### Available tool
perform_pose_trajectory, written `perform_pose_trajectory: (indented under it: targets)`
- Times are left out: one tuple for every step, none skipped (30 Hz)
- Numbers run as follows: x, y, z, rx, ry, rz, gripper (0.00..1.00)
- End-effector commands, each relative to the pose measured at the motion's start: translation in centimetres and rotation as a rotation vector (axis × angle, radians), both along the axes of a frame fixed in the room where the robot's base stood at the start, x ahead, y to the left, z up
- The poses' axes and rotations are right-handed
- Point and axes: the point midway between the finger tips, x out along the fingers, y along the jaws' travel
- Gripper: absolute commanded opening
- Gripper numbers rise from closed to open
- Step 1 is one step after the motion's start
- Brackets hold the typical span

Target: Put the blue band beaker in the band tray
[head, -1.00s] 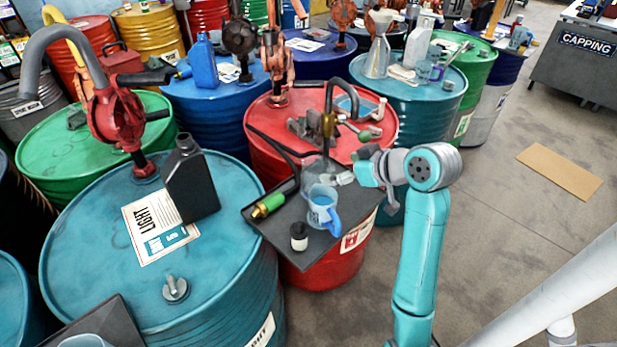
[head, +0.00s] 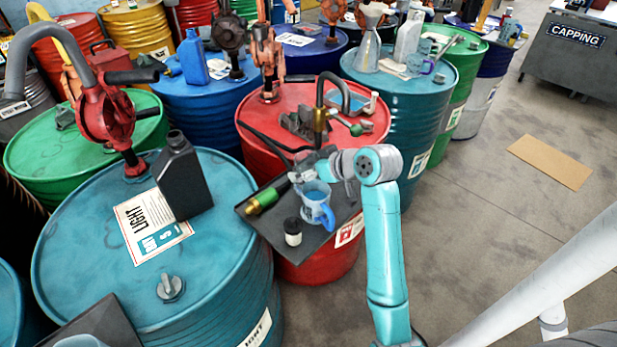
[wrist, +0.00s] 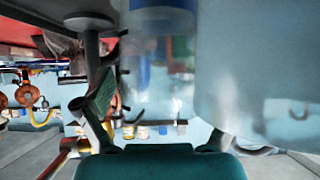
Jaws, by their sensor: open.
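The blue band beaker (head: 316,203), a clear cup with a blue handle, stands upright on a dark tray (head: 281,241) over the front of the red drum. I cannot tell whether this is the band tray. My gripper (head: 304,178) is just behind the beaker's rim, with its jaws open. The head view does not show whether they touch. In the wrist view, a blue band (wrist: 160,18) on clear material and a large pale translucent shape fill the upper middle and right, very near the camera. One finger shows at left; the other is hidden.
A green-and-brass nozzle (head: 262,201) and a small dark jar with a white label (head: 293,231) share the tray. A pump spout (head: 322,115) rises behind my gripper. A black bottle (head: 183,180) stands on the teal drum. Another dark tray (head: 112,318) is at bottom left.

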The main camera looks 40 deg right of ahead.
Motion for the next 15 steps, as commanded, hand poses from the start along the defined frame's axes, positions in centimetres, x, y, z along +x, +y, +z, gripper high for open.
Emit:
perform_pose_trajectory:
  targets:
    - [0.00, 0.00, 0.01, 0.000, 0.000, 0.000, 0.96]
    - [-0.01, 0.00, 0.02, 0.000, 0.000, 0.000, 0.96]
    - [-0.02, 0.00, 0.01, 0.000, 0.000, 0.000, 0.96]
    - [-0.02, -0.01, 0.02, 0.000, 0.000, 0.000, 0.93]
    - [-0.02, -0.01, 0.02, 0.000, 0.000, 0.000, 0.86]
    - [-0.02, -0.01, 0.02, 0.000, 0.000, 0.000, 0.76]
    - [-0.02, -0.01, 0.02, 0.000, 0.000, 0.000, 0.68]
    - [-0.03, -0.01, 0.02, 0.000, 0.000, 0.000, 0.61]
    - [-0.03, -0.01, 0.02, 0.000, 0.000, 0.000, 0.51]
    - [-0.04, -0.01, 0.01, 0.000, 0.000, 0.000, 0.43]
    - [-0.04, -0.01, 0.01, 0.000, 0.000, 0.000, 0.36]
    - [-0.04, -0.01, 0.01, 0.000, 0.001, 0.000, 0.29]
    - [-0.04, -0.01, 0.01, 0.000, 0.001, 0.000, 0.29]
    - [-0.04, -0.01, 0.01, 0.000, 0.000, 0.000, 0.23]
    - [-0.04, -0.01, 0.01, 0.001, 0.000, -0.001, 0.23]
